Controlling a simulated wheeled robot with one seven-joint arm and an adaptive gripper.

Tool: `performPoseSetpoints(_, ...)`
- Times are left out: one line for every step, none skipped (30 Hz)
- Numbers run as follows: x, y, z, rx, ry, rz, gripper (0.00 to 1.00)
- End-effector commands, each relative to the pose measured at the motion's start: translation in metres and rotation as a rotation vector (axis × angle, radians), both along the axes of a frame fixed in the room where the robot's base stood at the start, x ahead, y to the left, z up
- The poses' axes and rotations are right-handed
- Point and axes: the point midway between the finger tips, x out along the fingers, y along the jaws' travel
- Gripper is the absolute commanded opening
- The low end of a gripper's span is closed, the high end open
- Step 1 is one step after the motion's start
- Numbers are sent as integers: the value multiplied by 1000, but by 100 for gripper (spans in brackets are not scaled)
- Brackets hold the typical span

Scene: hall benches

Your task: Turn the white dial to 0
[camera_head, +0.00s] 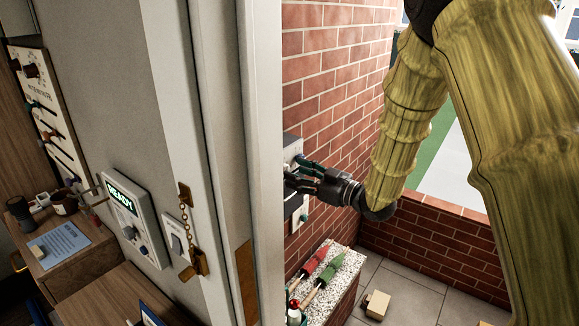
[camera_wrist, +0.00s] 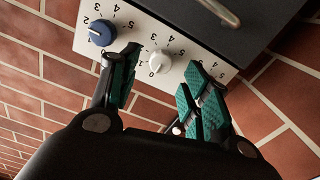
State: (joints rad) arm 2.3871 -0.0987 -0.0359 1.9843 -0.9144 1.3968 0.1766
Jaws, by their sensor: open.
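The white dial (camera_wrist: 160,62) is on a pale panel face in the wrist view, with small printed numbers around it. Its pointer is too small to read surely. My gripper (camera_wrist: 160,75) has its teal-padded fingers apart, one on each side of the white dial. I cannot tell whether either finger touches it. In the head view my gripper (camera_head: 302,178) is at the wall-mounted panel (camera_head: 292,147), partly covering it, and the white dial cannot be made out there.
A blue dial (camera_wrist: 102,32) with its own numbers is left of the white dial. A brick wall (camera_head: 325,80) is behind the panel. A white door frame stands left of the panel.

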Motion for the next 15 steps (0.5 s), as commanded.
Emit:
performPoseSetpoints(4, 7, 2, -1, 1, 2, 47)
performPoseSetpoints(6, 10, 1, -1, 1, 2, 47)
performPoseSetpoints(10, 14, 1, -1, 1, 1, 47)
performPoseSetpoints(12, 17, 1, -1, 1, 1, 47)
performPoseSetpoints(14, 19, 1, -1, 1, 1, 47)
performPoseSetpoints(16, 22, 1, -1, 1, 1, 47)
performPoseSetpoints(17, 24, 1, -2, 1, 1, 47)
performPoseSetpoints(18, 26, 1, 0, 2, 1, 47)
performPoseSetpoints(20, 28, 0, 0, 2, 1, 47)
performPoseSetpoints(20, 29, 0, 0, 2, 1, 47)
performPoseSetpoints(21, 30, 0, 0, 2, 1, 47)
performPoseSetpoints(22, 30, 0, 0, 1, 0, 47)
performPoseSetpoints(22, 31, 0, 0, 1, 0, 47)
performPoseSetpoints(22, 31, 0, 0, 1, 0, 47)
performPoseSetpoints(22, 31, 0, 0, 1, 0, 47)
